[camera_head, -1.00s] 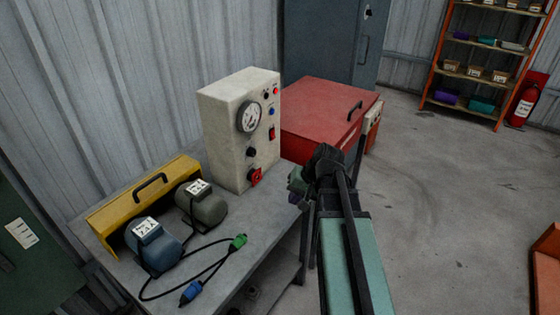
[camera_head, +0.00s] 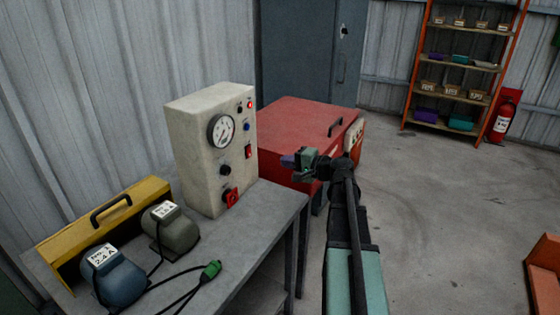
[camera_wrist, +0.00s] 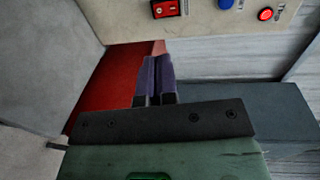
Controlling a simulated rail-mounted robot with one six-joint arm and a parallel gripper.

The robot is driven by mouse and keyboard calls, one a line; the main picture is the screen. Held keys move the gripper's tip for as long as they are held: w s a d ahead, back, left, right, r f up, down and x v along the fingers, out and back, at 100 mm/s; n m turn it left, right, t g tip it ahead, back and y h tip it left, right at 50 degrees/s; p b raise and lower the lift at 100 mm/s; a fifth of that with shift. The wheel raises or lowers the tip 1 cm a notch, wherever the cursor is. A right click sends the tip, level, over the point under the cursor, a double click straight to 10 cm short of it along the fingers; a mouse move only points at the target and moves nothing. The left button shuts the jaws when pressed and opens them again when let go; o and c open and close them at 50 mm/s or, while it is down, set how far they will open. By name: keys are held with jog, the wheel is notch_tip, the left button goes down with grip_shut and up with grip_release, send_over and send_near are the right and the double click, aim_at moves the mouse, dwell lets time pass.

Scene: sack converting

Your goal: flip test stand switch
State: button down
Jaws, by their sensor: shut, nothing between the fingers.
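The test stand (camera_head: 188,150) is a cream box upright on the grey bench. Its front has a dial gauge, dark knobs, a red rocker switch (camera_head: 248,151), a blue button, a red lamp and a red rotary switch (camera_head: 231,197) low down. My gripper (camera_head: 287,161) is right of the panel, apart from it, at about the rocker's height, with its purple fingers pointing left. In the wrist view the fingers (camera_wrist: 154,78) are together and empty. The rocker switch (camera_wrist: 168,8) is above their tips, cut by the top edge.
A red chest (camera_head: 300,128) with a black handle stands behind my gripper. Two motors, a blue (camera_head: 115,280) and a grey-green (camera_head: 170,228), a yellow tray (camera_head: 95,222) and a green cable connector (camera_head: 211,270) are on the bench (camera_head: 262,215).

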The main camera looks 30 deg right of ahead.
aim_at(251, 154)
jog(key=b+x, duration=0.1)
jog(key=x, duration=1)
jog(key=shift+w+a, duration=0.25)
jog(key=shift+w, duration=0.1)
